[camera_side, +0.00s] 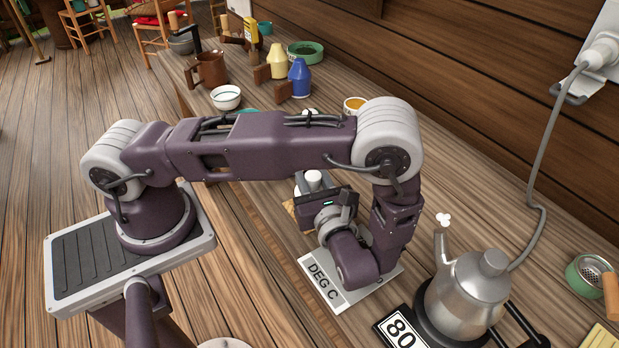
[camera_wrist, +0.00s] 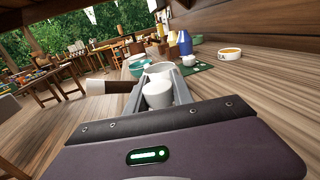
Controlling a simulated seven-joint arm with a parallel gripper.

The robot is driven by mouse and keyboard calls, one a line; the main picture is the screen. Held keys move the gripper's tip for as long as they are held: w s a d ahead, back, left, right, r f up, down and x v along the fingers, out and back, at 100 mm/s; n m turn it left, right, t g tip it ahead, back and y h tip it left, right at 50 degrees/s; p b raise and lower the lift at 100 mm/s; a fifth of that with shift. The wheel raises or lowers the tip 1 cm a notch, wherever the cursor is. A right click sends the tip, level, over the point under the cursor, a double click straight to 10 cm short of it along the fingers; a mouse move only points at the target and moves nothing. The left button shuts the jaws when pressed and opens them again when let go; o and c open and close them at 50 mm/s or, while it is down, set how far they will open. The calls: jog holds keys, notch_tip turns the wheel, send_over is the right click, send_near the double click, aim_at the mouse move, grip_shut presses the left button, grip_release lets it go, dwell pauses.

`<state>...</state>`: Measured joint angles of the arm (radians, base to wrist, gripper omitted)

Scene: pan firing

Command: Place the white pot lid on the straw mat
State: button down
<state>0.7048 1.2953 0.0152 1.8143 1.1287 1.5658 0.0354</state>
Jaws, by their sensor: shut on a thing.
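My gripper (camera_wrist: 160,88) is shut on a small white piece (camera_wrist: 158,96), which looks like the white pot lid or its knob. In the side view my wrist and arm hide most of the gripper, and a white rounded top (camera_side: 313,177) shows just beyond it. In the wrist view a white vessel (camera_wrist: 160,68) sits directly behind the held piece, and a brown handle with a pale end (camera_wrist: 108,87) sticks out to the left. A tan edge, possibly the straw mat (camera_side: 289,206), shows beside my wrist. Whether the lid touches anything below is hidden.
A steel kettle (camera_side: 468,290) stands on a dark base at right, near an "80" display (camera_side: 402,331). A "DEG C" plate (camera_side: 322,284) lies below my wrist. A white bowl (camera_side: 226,97), brown mug (camera_side: 207,70) and blue bottle (camera_side: 299,78) stand farther back.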

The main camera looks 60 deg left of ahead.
jog(key=shift+f, duration=0.65)
jog(key=shift+f, duration=0.1)
jog(key=shift+f, duration=0.35)
jog(key=shift+f, duration=0.1)
jog(key=c, duration=1.1)
grip_release()
